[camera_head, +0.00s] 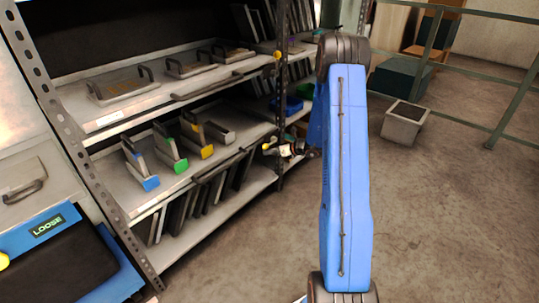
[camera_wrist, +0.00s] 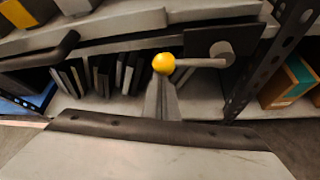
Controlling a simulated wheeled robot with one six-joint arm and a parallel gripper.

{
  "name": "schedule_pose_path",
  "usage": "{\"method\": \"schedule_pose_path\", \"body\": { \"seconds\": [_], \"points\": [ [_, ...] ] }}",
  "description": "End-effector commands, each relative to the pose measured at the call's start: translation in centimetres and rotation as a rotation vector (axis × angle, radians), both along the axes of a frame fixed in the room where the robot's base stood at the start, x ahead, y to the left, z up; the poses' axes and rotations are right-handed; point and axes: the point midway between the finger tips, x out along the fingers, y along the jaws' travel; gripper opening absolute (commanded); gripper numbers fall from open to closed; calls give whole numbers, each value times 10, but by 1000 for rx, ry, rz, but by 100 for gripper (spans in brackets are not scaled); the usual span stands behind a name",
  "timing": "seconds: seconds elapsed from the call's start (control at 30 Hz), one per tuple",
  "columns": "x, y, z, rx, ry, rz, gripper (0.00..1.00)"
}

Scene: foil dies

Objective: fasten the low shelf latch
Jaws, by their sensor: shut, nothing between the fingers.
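The low shelf latch has a yellow ball knob (camera_wrist: 163,63) on a grey lever, which runs left from a round pivot (camera_wrist: 221,48) on a dark plate at the right end of the shelf front. The lever lies nearly level. In the head view the low latch knob (camera_head: 266,147) shows small at the shelf's right end. My gripper (camera_wrist: 162,84) is shut and empty, with its fingertips right at the underside of the knob. I cannot tell whether they touch it. In the head view my gripper (camera_head: 287,150) is small beside the low shelf corner, partly hidden by my arm.
An upper shelf (camera_head: 110,105) has its own yellow knob (camera_head: 277,56) at its right end. Dies with blue, green and yellow ends stand on the low shelf. A perforated post (camera_wrist: 275,60) rises just right of the latch.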

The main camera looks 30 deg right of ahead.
Motion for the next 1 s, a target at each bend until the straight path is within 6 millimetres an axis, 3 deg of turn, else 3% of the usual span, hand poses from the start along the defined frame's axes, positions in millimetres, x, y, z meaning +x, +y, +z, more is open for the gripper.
{"method": "schedule_pose_path", "body": {
  "seconds": [0.57,1.0],
  "points": [
    [4,-10,46,483,174,0,0],
    [12,-32,75,878,318,1,0]
  ]
}}
